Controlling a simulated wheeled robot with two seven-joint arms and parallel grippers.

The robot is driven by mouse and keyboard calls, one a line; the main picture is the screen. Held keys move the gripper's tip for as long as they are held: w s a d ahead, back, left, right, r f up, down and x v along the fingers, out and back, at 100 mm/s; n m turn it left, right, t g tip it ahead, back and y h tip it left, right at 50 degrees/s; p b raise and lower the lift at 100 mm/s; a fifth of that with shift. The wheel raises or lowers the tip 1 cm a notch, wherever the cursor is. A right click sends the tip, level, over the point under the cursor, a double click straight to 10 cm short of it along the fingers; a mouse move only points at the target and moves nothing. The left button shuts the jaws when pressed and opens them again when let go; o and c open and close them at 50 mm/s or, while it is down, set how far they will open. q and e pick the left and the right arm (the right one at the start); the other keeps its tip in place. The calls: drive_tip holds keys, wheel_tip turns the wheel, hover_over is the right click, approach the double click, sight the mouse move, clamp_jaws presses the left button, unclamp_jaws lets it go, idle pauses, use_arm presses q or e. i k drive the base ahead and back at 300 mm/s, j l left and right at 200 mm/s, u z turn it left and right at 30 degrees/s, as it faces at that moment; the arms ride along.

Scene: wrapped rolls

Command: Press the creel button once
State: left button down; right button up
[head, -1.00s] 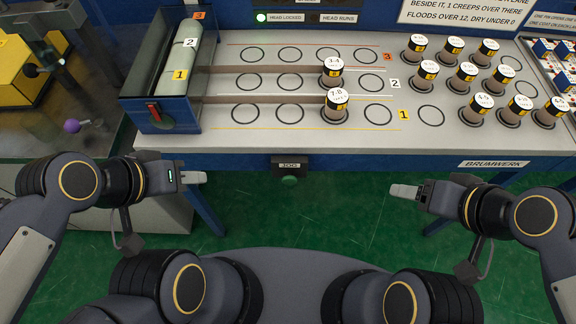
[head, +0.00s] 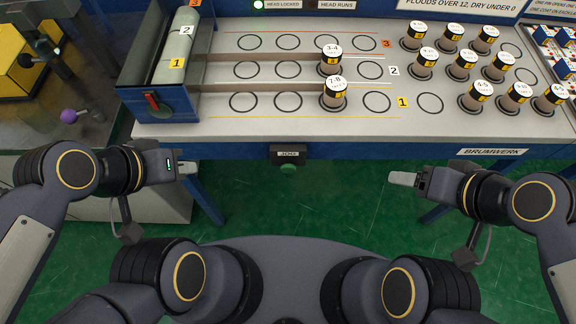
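A green push button (head: 288,168) sits below a black box labelled JOG (head: 288,153), under the bench's front edge at the middle. I see no label reading creel in the head view. My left gripper (head: 187,168) is left of the button, below the bench front, and apart from it. My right gripper (head: 403,179) is to the button's right, also apart from it. Both grippers look empty, with pale fingertips pointing inward. Each pair of fingers shows as one piece, so I cannot tell whether they are open or shut.
The bench (head: 300,125) carries several wrapped rolls on its right and two near its middle, among printed rings. A blue trough (head: 165,104) with a red lever and a grey-green roller (head: 178,48) stands at left. A machine with a purple knob (head: 68,116) is farther left. Green floor is clear below.

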sight(287, 167)
drive_tip(key=k+l+u, duration=0.75)
drive_tip(key=i+j, duration=0.1)
